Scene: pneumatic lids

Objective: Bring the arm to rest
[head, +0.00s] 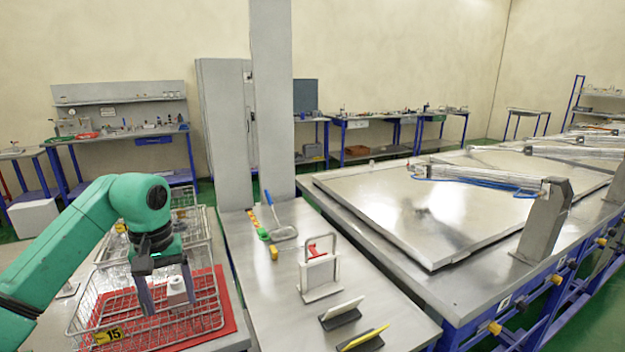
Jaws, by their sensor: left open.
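My left arm is green and comes in from the left. Its gripper (167,294) points down over a wire basket (217,305) on a red mat (237,325). The dark fingers are apart, so the gripper is open. A small white cylindrical object (176,287) shows beside the right finger, inside the basket's outline. I cannot tell whether the fingers touch it, but they are not closed on it. My right gripper is not in view.
A steel table to the right carries a metal stand with a red handle (319,272), two small holders (342,313), and a blue-handled tool (283,232). A large flat lid (420,205) with a pneumatic cylinder (480,178) lies further right. A grey column (272,100) rises behind.

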